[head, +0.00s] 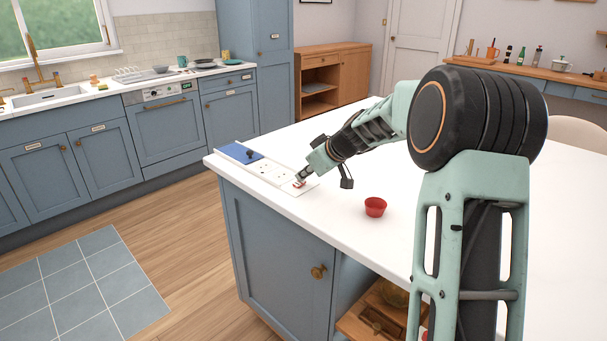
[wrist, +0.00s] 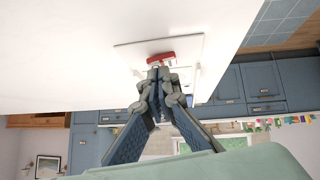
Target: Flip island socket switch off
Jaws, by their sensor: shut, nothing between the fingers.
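The island socket (head: 271,174) is a white plate lying flat on the white worktop near its left edge. Its red switch (head: 299,184) is at the plate's near right end. In the wrist view the red switch (wrist: 161,58) shows just beyond the fingertips on the white plate (wrist: 190,48). My gripper (head: 301,178) is shut and empty, with its tips right at the switch. It also shows in the wrist view (wrist: 158,72). I cannot tell whether the tips touch the switch. The tips partly cover it, and its on or off position is not clear.
A blue panel (head: 240,153) with a small dark object lies at the far end of the socket strip. A red bowl (head: 375,207) stands on the worktop to the right of my gripper. The island worktop (head: 365,265) around the bowl is clear.

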